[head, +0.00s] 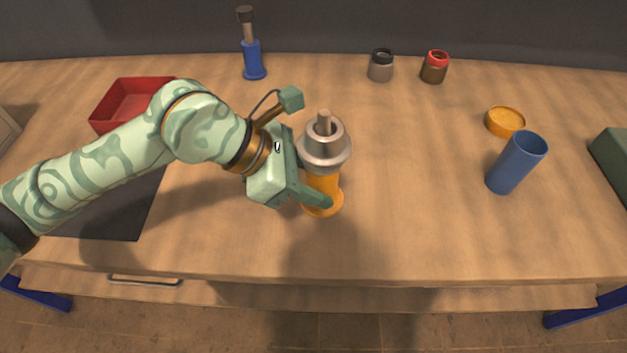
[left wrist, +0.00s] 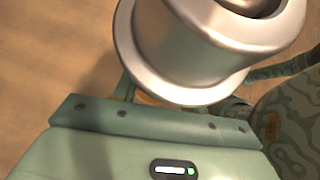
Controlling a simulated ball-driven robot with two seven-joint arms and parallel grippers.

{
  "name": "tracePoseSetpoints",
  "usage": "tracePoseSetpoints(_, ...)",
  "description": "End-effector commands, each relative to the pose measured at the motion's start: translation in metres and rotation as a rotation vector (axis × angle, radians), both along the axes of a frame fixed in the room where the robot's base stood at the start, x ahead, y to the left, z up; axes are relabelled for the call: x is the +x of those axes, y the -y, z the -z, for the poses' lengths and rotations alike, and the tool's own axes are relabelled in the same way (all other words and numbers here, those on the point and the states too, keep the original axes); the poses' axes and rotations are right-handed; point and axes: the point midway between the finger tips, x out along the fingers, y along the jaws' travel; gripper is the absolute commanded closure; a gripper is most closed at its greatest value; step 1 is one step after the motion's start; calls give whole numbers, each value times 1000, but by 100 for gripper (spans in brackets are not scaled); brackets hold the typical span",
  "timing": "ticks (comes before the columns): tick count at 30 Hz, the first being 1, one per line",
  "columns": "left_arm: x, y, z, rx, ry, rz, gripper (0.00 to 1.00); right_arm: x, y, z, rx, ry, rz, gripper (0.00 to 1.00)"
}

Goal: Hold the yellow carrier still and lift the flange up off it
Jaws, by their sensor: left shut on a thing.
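The yellow carrier (head: 323,182) stands upright on the wooden table, with a round foot at its base. The grey metal flange (head: 323,150) sits around the carrier's upper part, and a brownish post rises through its top. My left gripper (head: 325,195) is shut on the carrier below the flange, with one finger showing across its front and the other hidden. In the left wrist view the flange (left wrist: 190,50) is close above the gripper's green body and hides most of the carrier. My right gripper is not in view.
Two small jars (head: 381,66) (head: 434,67) and a blue-based stand (head: 253,60) are at the back. A red tray (head: 112,105) lies behind my left arm.

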Motion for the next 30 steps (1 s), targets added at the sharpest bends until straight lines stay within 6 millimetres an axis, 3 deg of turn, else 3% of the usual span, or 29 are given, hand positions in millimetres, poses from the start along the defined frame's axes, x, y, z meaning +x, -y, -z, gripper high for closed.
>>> tracePoseSetpoints(30, 43, -1, 36, -3, 3, -1, 99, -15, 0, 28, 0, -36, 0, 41)
